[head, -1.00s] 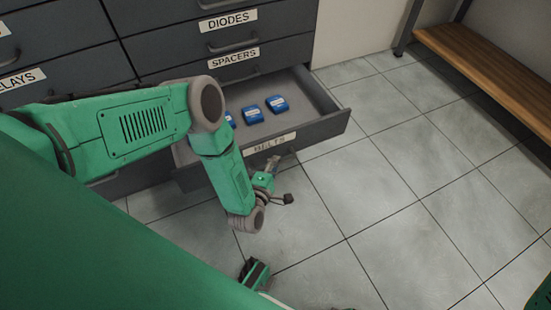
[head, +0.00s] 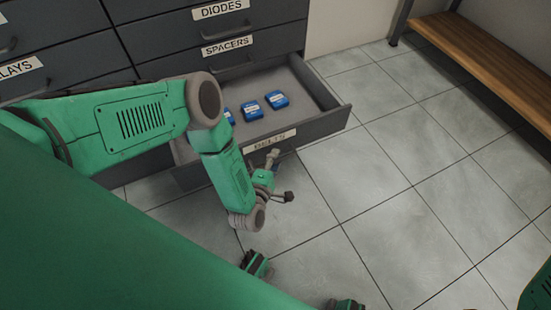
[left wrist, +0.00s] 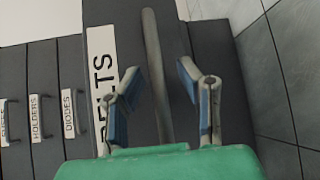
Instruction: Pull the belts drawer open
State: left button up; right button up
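The belts drawer (head: 318,124) is a dark grey bottom drawer, pulled well out of the cabinet, with a white BELTS label (head: 270,141) on its front. Several blue boxes, one of them here (head: 277,99), lie inside, partly hidden by my arm. My left gripper (head: 272,160) is at the drawer front. In the left wrist view, its two fingers (left wrist: 162,92) are spread apart, with the drawer's bar handle (left wrist: 158,70) between them. A gap shows on each side of the bar. My right gripper is not in view.
The grey cabinet (head: 150,45) has other shut drawers above, labelled SPACERS (head: 227,45) and DIODES (head: 220,10). A wooden bench (head: 490,55) stands at the right. The tiled floor (head: 400,190) in front and to the right is clear.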

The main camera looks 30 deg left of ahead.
pick_arm(q)
jog(key=s+d+r, duration=0.1)
jog(key=s, duration=1)
jog(key=shift+s+d+r, duration=0.15)
jog(key=shift+s+r, duration=0.2)
jog(key=shift+s, duration=0.05)
